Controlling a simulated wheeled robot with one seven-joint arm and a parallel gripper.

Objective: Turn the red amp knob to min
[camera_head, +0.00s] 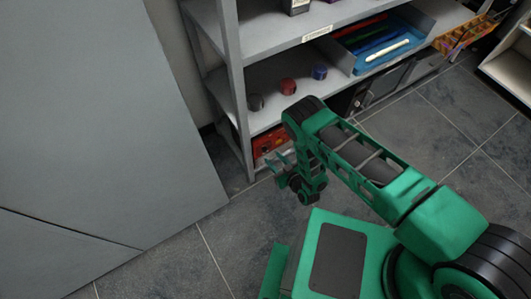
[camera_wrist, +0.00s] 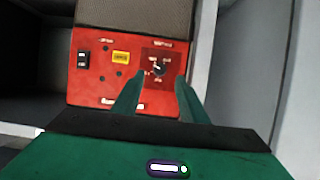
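The red amp (camera_wrist: 95,92) fills the middle of the wrist view, with a brown-grey grille above its red front panel. Its small dark knob (camera_wrist: 158,70) sits on a darker red square at the panel's right; its exact pointer angle is too small to tell. My gripper (camera_wrist: 156,82) is open, its two green fingers below and either side of the knob in the picture, with no visible contact. In the head view the amp (camera_head: 270,142) stands on the lowest shelf, partly hidden by my arm, with my gripper (camera_head: 280,166) just in front of it.
A black switch (camera_wrist: 83,60) and a yellow label (camera_wrist: 121,57) are on the panel. A grey shelf post (camera_head: 238,100) stands left of the amp in the head view. Several knobs or balls, one red (camera_head: 288,86), sit on the shelf above.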

